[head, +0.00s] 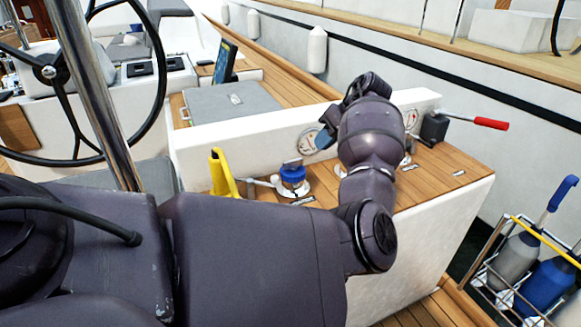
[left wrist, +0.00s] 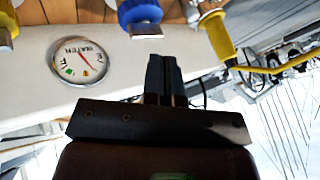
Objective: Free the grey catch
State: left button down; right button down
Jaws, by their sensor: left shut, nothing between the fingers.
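A small pale fitting (head: 236,99) sits on the grey locker lid (head: 215,112) in the head view. I cannot tell for sure whether it is the grey catch. My left gripper (head: 326,138) is by the white upright panel, to the right of and nearer than the lid, and apart from the fitting. In the left wrist view its fingers (left wrist: 165,78) are together with nothing between them. My own arm hides part of the wooden ledge and panel. My right gripper is not in view.
A blue-capped valve (head: 292,178) and a yellow handle (head: 222,173) stand on the ledge. A red-handled lever (head: 490,124) sticks out at its right end. A water gauge (left wrist: 78,61) is on the panel. A bottle rack (head: 525,270) is at lower right; the steering wheel (head: 157,90) is at left.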

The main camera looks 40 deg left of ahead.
pick_arm(q)
jog(key=b+x, duration=0.1)
jog(key=x, duration=0.9)
jog(key=shift+f, duration=0.15)
jog(key=s, duration=0.2)
jog(key=shift+s+a, duration=0.35)
jog(key=shift+s, duration=0.05)
jog(key=shift+s+a, duration=0.2)
jog(key=shift+s, duration=0.35)
